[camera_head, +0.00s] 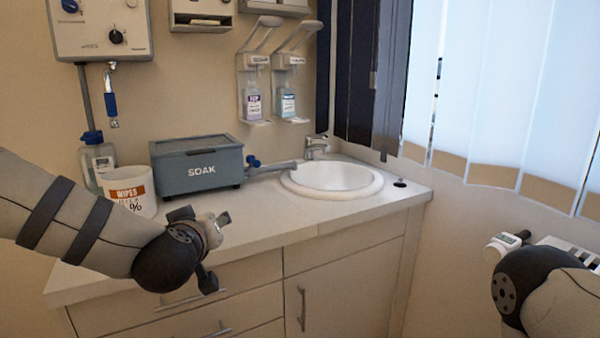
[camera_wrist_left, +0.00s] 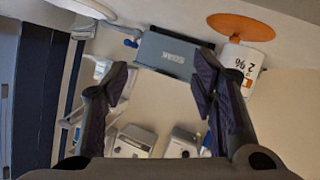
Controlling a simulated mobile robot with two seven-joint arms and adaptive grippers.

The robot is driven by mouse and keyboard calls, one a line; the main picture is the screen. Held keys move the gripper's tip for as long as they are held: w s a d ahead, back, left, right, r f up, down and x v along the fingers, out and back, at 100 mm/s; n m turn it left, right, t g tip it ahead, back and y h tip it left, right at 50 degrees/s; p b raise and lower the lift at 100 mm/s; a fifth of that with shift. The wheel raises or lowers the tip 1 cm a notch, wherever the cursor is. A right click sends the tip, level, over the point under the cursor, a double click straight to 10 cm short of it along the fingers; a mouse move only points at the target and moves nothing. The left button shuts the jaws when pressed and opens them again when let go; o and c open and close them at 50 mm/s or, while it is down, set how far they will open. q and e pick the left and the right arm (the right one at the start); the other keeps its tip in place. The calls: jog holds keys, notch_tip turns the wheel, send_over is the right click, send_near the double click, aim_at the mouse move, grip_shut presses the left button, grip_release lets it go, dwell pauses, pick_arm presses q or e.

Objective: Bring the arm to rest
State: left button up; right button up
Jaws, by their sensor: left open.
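My left arm (camera_head: 75,220) reaches in from the left in the head view. Its gripper (camera_head: 213,245) is near the front edge of the counter, in front of the wipes tub and the SOAK box. In the left wrist view the two dark fingers of this gripper (camera_wrist_left: 160,77) stand well apart. Nothing is held between them. Part of my right arm (camera_head: 545,295) shows at the lower right of the head view. My right gripper is not in view.
The counter (camera_head: 265,228) carries a wipes tub (camera_head: 131,190), a grey SOAK box (camera_head: 197,165) and a sink (camera_head: 331,180). Dispensers (camera_head: 254,95) hang on the wall behind. Drawers and a cupboard (camera_head: 340,275) are below. A white radiator valve (camera_head: 503,245) is near my right arm.

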pick_arm(q)
jog(key=s+d+f+m+g+h, duration=0.1)
jog(key=s+f+m+g, duration=0.15)
jog(key=s+f, duration=0.85)
jog(key=s+d+f+m+g+h, duration=0.15)
jog(key=s+f+g, duration=0.35)
jog(key=f, duration=0.9)
jog(key=s+a+f+g, duration=0.2)
jog(key=s+f, duration=0.1)
jog(key=s, duration=0.7)
jog(key=s+a+f+g, duration=0.2)
jog(key=s+f+g, duration=0.1)
jog(key=s, duration=0.7)
jog(key=s+a+f+m+g, duration=0.1)
jog(key=s+a+f+g, duration=0.1)
jog(key=s, duration=0.8)
jog(key=shift+s+a+f+g, duration=0.35)
jog(key=shift+a+f, duration=0.15)
jog(key=shift+f, duration=0.4)
jog(key=shift+y, duration=0.25)
